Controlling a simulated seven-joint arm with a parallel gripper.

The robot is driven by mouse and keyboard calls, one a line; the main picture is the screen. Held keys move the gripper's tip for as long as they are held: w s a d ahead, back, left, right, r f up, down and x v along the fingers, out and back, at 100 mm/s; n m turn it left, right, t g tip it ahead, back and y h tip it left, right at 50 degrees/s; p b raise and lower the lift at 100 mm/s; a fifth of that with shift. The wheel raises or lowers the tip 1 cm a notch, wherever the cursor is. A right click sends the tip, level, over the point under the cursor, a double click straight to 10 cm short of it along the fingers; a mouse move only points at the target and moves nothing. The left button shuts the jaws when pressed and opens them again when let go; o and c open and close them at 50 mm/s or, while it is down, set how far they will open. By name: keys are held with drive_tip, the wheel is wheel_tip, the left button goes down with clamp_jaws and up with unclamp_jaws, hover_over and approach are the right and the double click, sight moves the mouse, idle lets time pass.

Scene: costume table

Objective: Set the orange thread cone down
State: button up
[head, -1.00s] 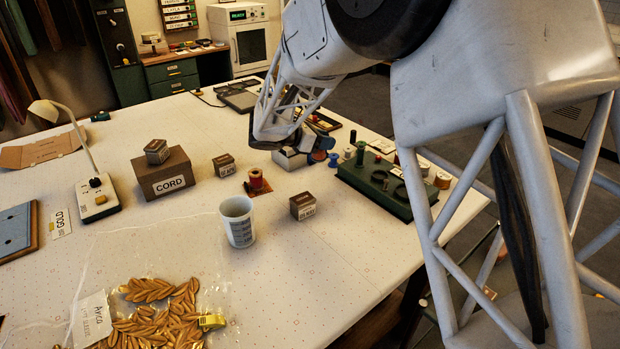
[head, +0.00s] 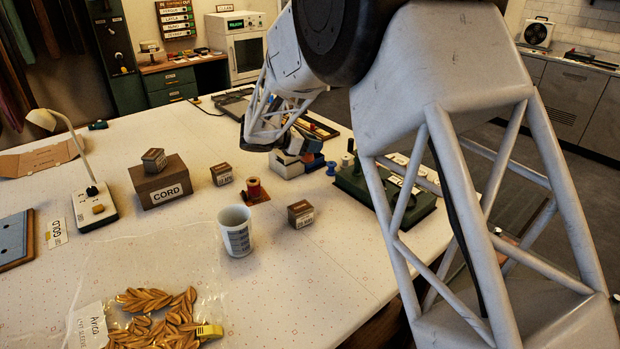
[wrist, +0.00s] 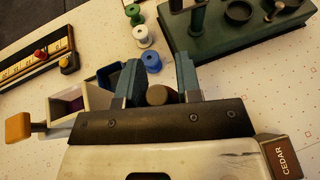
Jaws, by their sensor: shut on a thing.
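My gripper (wrist: 158,84) is shut on a round, dull brown end, seen between its two blue-grey fingers in the wrist view. I take this to be the orange thread cone (wrist: 157,95); most of it is hidden and its orange does not show clearly. In the head view my gripper (head: 268,143) hangs over the far right part of the table, beside small white and dark blue bins, and the cone is hidden there. I cannot tell whether the cone touches anything below.
A blue spool (wrist: 151,60), white spool (wrist: 143,37) and green spool (wrist: 132,12) stand beyond the fingers. A green stand (wrist: 230,35) is to their right, a CEDAR box (wrist: 281,158) at lower right. Open table lies in front.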

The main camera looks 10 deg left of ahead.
sight(312, 159)
drive_tip(key=shift+f, duration=2.7)
drive_tip(key=shift+f, duration=0.1)
drive_tip(key=shift+f, duration=1.8)
drive_tip(key=shift+f, duration=0.1)
drive_tip(key=o, duration=0.9)
drive_tip(key=shift+o, duration=0.2)
drive_tip(key=shift+s+a, duration=0.1)
drive_tip(key=v, duration=1.2)
drive_tip(key=shift+r, duration=0.2)
